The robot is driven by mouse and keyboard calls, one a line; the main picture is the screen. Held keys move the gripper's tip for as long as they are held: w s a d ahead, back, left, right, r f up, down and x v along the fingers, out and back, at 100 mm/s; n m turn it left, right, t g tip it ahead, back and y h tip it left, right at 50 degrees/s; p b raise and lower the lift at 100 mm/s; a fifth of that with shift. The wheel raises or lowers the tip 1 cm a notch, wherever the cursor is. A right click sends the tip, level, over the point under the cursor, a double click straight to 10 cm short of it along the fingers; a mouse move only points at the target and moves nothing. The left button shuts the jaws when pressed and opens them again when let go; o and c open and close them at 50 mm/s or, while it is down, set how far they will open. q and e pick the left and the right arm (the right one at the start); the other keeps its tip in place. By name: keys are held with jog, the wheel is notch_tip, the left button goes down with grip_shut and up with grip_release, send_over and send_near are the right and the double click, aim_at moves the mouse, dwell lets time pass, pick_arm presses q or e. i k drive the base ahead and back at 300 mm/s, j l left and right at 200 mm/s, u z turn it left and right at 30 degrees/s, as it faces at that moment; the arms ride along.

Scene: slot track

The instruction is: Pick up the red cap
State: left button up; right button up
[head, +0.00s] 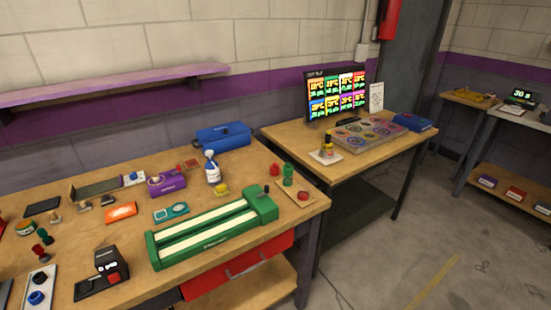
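Several small red pieces could be the red cap, and I cannot tell for certain which it is. A rounded red piece (275,169) stands at the back right of the near workbench (235,277), beside stacked green pieces (288,175). A small red piece (304,195) lies on a tan plate (297,200) near the bench's right edge. Neither of my grippers is in the head view.
A long green slotted track (207,235) lies along the bench's front right. A white spray bottle (212,172), a purple box (166,183) and a blue toolbox (222,137) stand behind it. A second table (335,180) with a lit screen (338,91) stands to the right. Clear floor lies beyond.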

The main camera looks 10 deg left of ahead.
aim_at(274, 168)
jog(key=i+l+u, duration=0.1)
jog(key=i+l, duration=0.15)
jog(key=i+l+u, duration=0.1)
jog(key=l, duration=0.25)
jog(key=i+l+u, duration=0.1)
jog(key=i+l, duration=0.2)
jog(key=i+l+u, duration=0.15)
jog(key=l, duration=0.25)
jog(key=i+l+u, duration=0.1)
jog(key=i+l, duration=0.15)
jog(key=i+l+u, duration=0.1)
jog(key=l, duration=0.4)
jog(key=i+l+u, duration=0.1)
jog(key=l, duration=0.25)
jog(key=i+l+u, duration=0.1)
jog(key=i+l, duration=0.15)
jog(key=l, duration=0.2)
